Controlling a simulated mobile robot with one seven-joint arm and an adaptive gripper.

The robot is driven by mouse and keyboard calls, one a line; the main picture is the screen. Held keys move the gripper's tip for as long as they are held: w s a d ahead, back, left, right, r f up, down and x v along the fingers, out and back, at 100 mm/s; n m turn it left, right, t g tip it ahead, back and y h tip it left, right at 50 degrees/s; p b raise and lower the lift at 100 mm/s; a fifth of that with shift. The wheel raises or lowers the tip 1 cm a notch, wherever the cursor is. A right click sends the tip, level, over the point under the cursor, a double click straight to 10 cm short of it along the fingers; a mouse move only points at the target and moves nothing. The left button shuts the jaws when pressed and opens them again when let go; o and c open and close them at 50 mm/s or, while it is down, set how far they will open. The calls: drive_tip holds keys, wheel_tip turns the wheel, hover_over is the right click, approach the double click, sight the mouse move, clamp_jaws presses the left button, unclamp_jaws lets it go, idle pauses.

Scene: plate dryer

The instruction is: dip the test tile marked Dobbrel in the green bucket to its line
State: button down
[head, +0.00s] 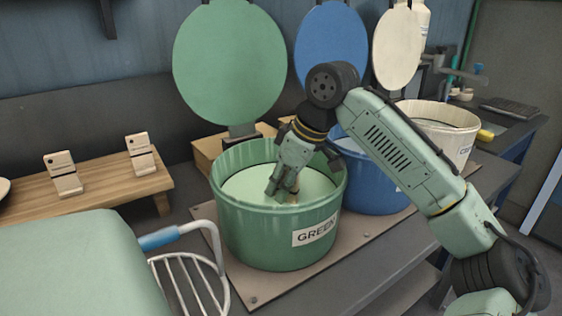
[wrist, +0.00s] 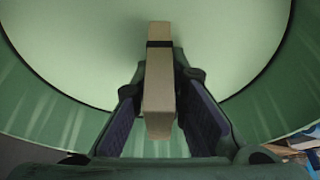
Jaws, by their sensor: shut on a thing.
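My gripper (head: 283,188) points down inside the rim of the green bucket (head: 268,245), which is labelled GREEN and holds pale green liquid (head: 245,183). In the wrist view my gripper (wrist: 163,82) is shut on a narrow beige test tile (wrist: 158,85), seen edge-on. A dark line (wrist: 159,44) crosses the tile near its far end, beyond the fingertips. The liquid (wrist: 85,45) lies behind the tile. I cannot tell whether the tile's end touches it. The tile's name does not show, and the fingers mostly hide it in the head view.
Two other tiles (head: 62,173) (head: 140,157) stand on a wooden rack (head: 110,185) at left. A blue bucket (head: 375,190) and a white bucket (head: 448,125) stand to the right. Raised round lids (head: 230,65) stand behind. A wire rack (head: 185,280) is near the front.

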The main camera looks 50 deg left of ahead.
drive_tip(key=shift+f+b, duration=0.4)
drive_tip(key=shift+f, duration=0.6)
drive_tip(key=shift+f, duration=0.3)
idle(1.0)
wheel_tip(320, 180, up, 6)
drive_tip(key=p, duration=0.6)
drive_tip(key=shift+r+p, duration=1.1)
drive_tip(key=shift+r, duration=3)
drive_tip(key=shift+s, duration=0.1)
